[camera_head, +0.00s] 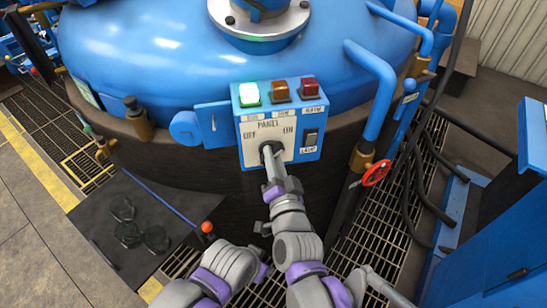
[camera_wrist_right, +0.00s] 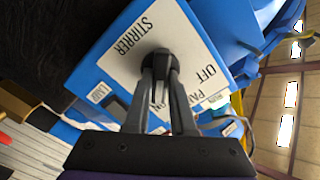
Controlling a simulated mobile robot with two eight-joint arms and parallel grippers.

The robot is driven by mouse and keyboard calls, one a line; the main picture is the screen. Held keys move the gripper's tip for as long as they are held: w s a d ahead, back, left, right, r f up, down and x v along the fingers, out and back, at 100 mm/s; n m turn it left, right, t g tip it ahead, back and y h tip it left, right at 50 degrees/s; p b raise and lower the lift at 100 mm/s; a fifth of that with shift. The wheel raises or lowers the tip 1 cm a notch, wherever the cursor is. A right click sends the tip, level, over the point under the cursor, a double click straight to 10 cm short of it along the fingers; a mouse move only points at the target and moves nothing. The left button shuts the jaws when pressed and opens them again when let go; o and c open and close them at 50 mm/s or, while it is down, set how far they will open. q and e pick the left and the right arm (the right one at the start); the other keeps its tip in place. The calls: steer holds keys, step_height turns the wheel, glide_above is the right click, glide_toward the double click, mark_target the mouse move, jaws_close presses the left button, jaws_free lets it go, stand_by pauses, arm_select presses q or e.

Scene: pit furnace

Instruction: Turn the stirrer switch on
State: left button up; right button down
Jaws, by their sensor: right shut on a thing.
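The stirrer switch is a dark knob (camera_wrist_right: 160,62) on the white plate (camera_head: 248,150) of a blue control panel (camera_head: 313,92). OFF is printed at the plate's left and ON at its right in the head view. STIRRER and OFF are readable in the wrist view. My right gripper (camera_head: 268,152) reaches up to the panel. Its two fingers are shut on the knob, one on each side, as the right wrist view shows (camera_wrist_right: 160,80). The fingers hide much of the knob, so I cannot tell where it points. My left arm shows at the bottom; its gripper does not show.
Green (camera_head: 249,94), amber (camera_head: 280,91) and red (camera_head: 309,87) lamps top the panel; the green looks lit. A lamp rocker switch (camera_head: 311,137) sits right of the knob. A red valve wheel (camera_head: 376,173) and blue pipes stand at the right. The blue furnace lid (camera_head: 150,45) is behind.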

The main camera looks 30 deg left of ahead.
stand_by(0.3)
steer(key=c, duration=0.8)
jaws_free()
steer(key=shift+o, duration=0.2)
arm_select(q)
steer(key=shift+s+d, duration=0.1)
arm_select(e)
steer(key=shift+s+d, duration=0.1)
